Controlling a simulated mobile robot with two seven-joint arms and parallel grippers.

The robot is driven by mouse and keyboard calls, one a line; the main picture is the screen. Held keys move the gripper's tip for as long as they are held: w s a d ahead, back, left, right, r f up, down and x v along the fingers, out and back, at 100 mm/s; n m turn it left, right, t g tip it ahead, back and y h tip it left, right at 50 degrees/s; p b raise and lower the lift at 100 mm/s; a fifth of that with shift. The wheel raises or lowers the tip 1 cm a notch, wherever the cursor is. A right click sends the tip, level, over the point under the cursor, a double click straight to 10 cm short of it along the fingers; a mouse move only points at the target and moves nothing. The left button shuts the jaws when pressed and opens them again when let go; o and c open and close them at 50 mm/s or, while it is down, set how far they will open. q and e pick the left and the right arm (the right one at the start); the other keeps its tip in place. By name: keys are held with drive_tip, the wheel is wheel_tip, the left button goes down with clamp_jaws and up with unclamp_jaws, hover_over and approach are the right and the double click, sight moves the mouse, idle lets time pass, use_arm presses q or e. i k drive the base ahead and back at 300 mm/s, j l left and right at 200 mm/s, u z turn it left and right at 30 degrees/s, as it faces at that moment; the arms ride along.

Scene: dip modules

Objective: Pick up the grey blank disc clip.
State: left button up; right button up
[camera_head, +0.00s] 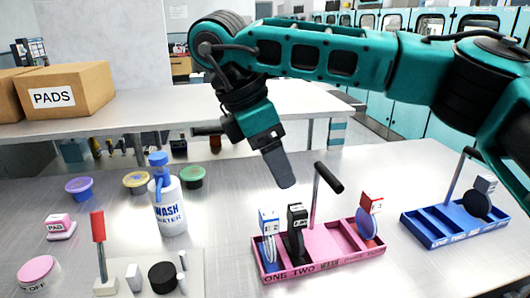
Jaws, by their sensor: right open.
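A clip with a pale grey block on top and a dark round disc (478,204) stands in the right part of the blue tray (436,237). No marking on its block can be made out, and it looks the closest match to the grey blank disc clip. My right gripper (281,180) hangs open and empty above the back of the pink tray (335,264), well left of that clip. One finger shows clearly; the other is hidden behind it. My left gripper is out of view.
The pink tray holds a blue-and-white clip (269,224), a black clip (296,220) and a red-topped clip (371,204). Both trays have upright handles. A wash bottle (170,208), small pots and a PADS box (66,92) stand left. The bench between the trays is clear.

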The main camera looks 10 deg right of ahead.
sight(476, 202)
drive_tip(key=k, duration=1)
